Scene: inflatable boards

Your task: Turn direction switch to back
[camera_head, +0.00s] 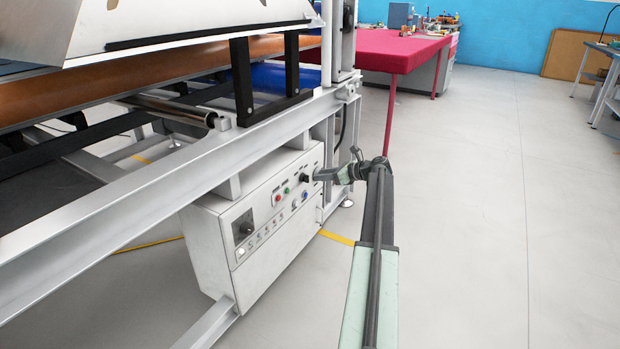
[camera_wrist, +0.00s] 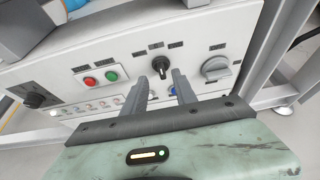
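The white control box (camera_head: 222,245) hangs under the machine frame, its panel facing right in the head view. A black switch knob (camera_wrist: 160,66) sits on the panel in the wrist view, its pointer roughly upright. It also shows in the head view (camera_head: 304,178). Its label is too small to read, so I cannot tell for certain that it is the direction switch. My gripper (camera_wrist: 160,77) is open, with one finger left and one right of the black knob, just below it in the picture. I cannot tell whether they touch it. In the head view my gripper (camera_head: 320,175) is close to the panel.
A red button (camera_wrist: 89,82) and green button (camera_wrist: 112,76) lie left of the black knob. A larger grey rotary knob (camera_wrist: 215,68) is to its right. A blue knob (camera_wrist: 173,90) is partly hidden by the right finger. Open floor (camera_head: 470,230) lies right of the machine.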

